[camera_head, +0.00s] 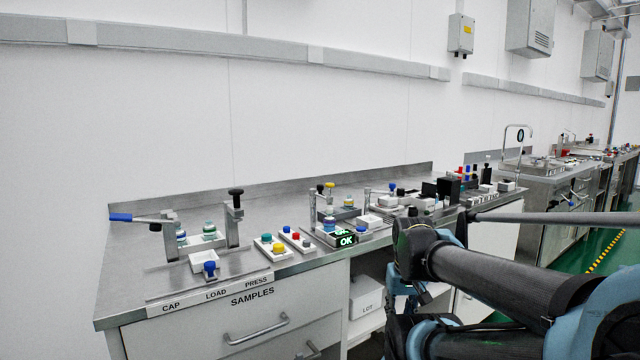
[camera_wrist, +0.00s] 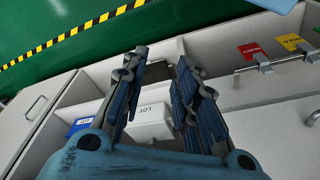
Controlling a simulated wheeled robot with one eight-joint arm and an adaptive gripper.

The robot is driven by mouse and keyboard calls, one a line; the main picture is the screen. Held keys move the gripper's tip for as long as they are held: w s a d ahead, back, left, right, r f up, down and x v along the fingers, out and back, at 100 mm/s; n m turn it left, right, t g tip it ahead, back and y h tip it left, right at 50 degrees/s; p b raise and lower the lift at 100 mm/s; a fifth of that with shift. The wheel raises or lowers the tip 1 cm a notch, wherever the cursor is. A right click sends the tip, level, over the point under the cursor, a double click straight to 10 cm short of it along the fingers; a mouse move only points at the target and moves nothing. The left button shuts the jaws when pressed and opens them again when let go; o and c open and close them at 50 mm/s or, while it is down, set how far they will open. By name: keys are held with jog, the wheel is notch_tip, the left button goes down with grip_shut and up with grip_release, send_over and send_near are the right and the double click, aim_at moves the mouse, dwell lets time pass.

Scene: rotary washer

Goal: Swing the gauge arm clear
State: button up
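A small station with a lit green OK display (camera_head: 345,239) stands at the middle of the steel bench. A metal bracket (camera_head: 313,207) with knobs rises beside it; I cannot tell for sure which part is the gauge arm. My gripper is low in front of the bench in the head view, mostly hidden by my own arm. In the wrist view my gripper (camera_wrist: 158,75) is open, its two blue fingers apart with nothing held. It points toward the open shelf under the bench, where a white LOT box (camera_wrist: 153,122) shows between the fingers.
On the bench's left is a press fixture with a blue-handled lever (camera_head: 135,218) and a black-knobbed post (camera_head: 235,210). A SAMPLES drawer (camera_head: 255,325) is below. Small fixtures crowd the bench's right.

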notch_tip(320, 180, up, 45)
jog(key=m+g, duration=0.2)
send_over(320, 185)
jog(key=f, duration=1.7)
jog(key=shift+w, duration=0.2)
jog(key=shift+c, duration=0.4)
